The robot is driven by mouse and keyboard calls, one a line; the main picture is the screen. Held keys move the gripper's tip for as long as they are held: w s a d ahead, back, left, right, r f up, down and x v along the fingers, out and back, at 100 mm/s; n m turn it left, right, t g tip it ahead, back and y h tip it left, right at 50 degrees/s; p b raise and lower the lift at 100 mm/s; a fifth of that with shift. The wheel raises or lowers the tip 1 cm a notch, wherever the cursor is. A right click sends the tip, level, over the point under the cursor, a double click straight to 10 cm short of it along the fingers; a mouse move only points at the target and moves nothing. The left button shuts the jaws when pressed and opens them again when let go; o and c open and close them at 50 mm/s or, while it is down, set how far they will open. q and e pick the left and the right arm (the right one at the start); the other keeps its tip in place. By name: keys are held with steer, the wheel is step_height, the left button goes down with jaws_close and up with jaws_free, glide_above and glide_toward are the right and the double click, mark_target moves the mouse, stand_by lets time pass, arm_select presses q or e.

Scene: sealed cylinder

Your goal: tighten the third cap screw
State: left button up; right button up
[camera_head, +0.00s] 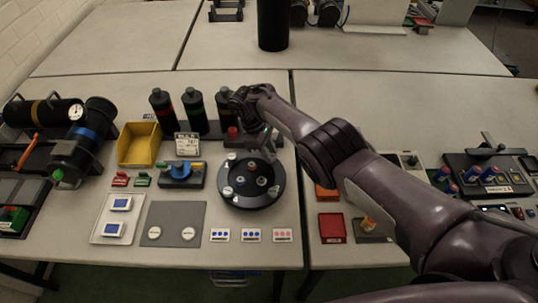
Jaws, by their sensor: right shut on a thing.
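A round black flange (251,199) lies on the table in the middle. Several pale cap screws stand on it, one at the front left (227,191), one at the front right (274,191) and one at the back left (231,156). My right gripper (268,146) reaches down over the flange's far right edge. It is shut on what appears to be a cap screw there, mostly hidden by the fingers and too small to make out. My left gripper is not in view.
Behind the flange stand black bottles (194,111) and a yellow bin (139,144). A blue vise-like fixture (181,172) is left of it. Marked cards (251,236) and a grey mat (174,224) lie in front. A red tray (332,228) is at right.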

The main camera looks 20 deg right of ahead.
steer(key=shift+w+r+m+y+b, duration=0.15)
steer(key=shift+m+b, duration=0.15)
steer(key=shift+m, duration=0.3)
steer(key=shift+w+r+m+y+b, duration=0.15)
steer(key=shift+m+b, duration=0.15)
steer(key=shift+m, duration=0.3)
steer(key=shift+d+r+g, duration=0.1)
steer(key=shift+g, duration=0.2)
steer(key=o, duration=1)
steer(key=shift+s, duration=0.2)
